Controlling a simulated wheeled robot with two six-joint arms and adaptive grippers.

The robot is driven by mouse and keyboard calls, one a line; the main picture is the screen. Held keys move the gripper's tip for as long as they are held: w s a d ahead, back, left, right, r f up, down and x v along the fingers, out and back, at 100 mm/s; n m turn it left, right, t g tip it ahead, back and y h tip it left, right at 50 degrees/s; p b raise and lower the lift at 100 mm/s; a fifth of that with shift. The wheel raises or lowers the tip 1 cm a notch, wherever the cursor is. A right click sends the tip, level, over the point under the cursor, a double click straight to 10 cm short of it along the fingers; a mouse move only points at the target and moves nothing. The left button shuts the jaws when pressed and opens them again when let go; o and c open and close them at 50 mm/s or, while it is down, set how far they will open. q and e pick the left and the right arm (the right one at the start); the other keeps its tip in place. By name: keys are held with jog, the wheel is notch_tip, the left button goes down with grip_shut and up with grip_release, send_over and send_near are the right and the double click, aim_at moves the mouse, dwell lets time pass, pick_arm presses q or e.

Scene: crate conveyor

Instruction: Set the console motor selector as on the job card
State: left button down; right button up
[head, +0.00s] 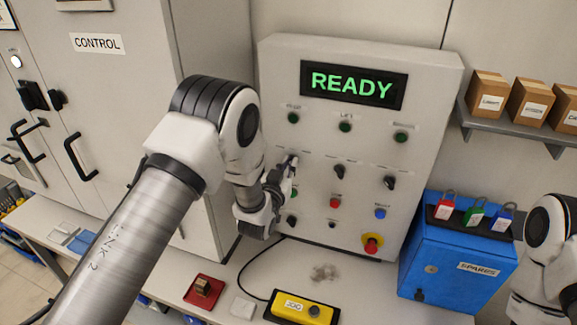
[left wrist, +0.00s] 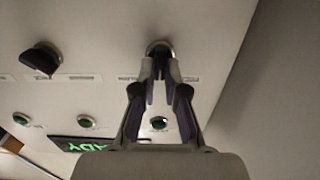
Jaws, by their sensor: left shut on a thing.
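The grey console (head: 360,135) stands upright with a row of three black selector knobs across its middle. My left gripper (head: 288,168) is at the left selector knob, with its fingers shut on it. In the left wrist view the fingers (left wrist: 160,68) close around this selector knob (left wrist: 158,45), and most of the knob is hidden between them. The middle selector knob (head: 340,171) and the right selector knob (head: 389,182) are free. The labels are too small to read, so I cannot tell which is the motor selector. My right gripper is out of view.
The console display (head: 353,85) reads READY in green. Push buttons sit above and below the knobs, with a red emergency button (head: 372,244) at lower right. A yellow pendant (head: 304,308) lies on the bench in front. A blue SPARES box (head: 452,255) stands to the right.

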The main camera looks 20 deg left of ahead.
pick_arm(q)
jog(key=shift+d+f+m+b, duration=0.1)
jog(key=shift+d+m+b, duration=0.05)
jog(key=shift+m+b, duration=2.3)
jog(key=shift+d+f+m+b, duration=0.1)
jog(key=shift+d+m+b, duration=0.05)
jog(key=shift+m+b, duration=2.25)
jog(key=c, duration=1.2)
grip_release()
jog(key=s, duration=1.2)
jog(key=shift+a, duration=0.15)
